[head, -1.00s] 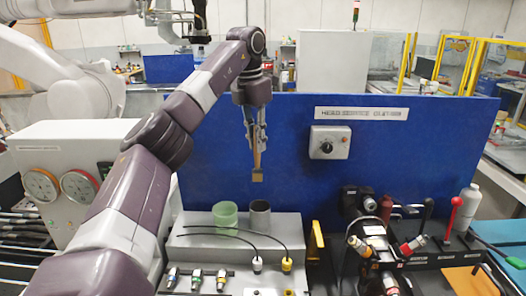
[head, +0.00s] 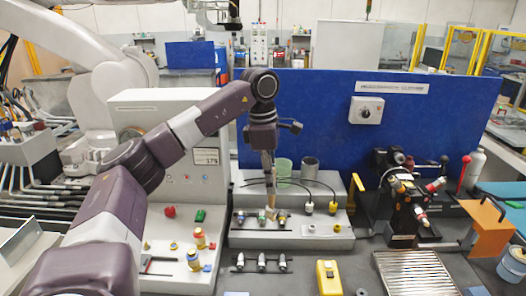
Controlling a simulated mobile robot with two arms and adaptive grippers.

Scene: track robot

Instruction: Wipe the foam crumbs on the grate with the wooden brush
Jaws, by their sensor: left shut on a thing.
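My left gripper (head: 268,172) is shut on the wooden brush (head: 270,200), whose tan handle points down from the fingers. The brush hangs upright in front of the grey stepped fixture; I cannot tell whether its tip touches anything. The metal grate (head: 416,272), a ribbed silver panel, lies at the bottom right, partly cut off by the frame edge. The brush is up and to the left of it, well apart. Foam crumbs on the grate are too small to make out. My right gripper is not in view.
A yellow device (head: 328,278) stands left of the grate. A black tool stand (head: 402,205) and an orange bracket (head: 480,228) are behind it. A blue panel (head: 320,110) closes the back.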

